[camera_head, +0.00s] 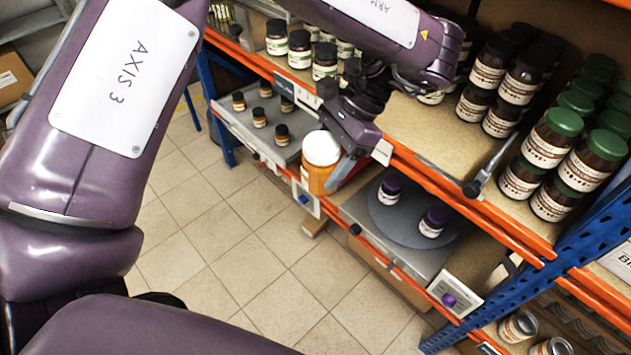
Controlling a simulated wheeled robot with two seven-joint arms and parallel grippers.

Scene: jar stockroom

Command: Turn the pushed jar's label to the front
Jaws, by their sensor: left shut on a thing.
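An orange jar with a white lid (317,167) stands upright at the front edge of the lower shelf, left of the grey turntable. A pale patch shows on its left side; I cannot tell whether it is the label. My left gripper (336,172) comes down from above and behind and is shut on this jar. One grey finger lies along the jar's right side; the other finger is hidden. My right gripper is not in view.
Two purple-lidded jars (433,221) stand on the round grey turntable (393,236). Small dark-lidded jars stand on a grey tray (228,112) at left. Green-lidded jars (548,138) crowd the right upper shelf. An orange shelf beam (470,205) runs in front. The tiled floor (260,250) is clear.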

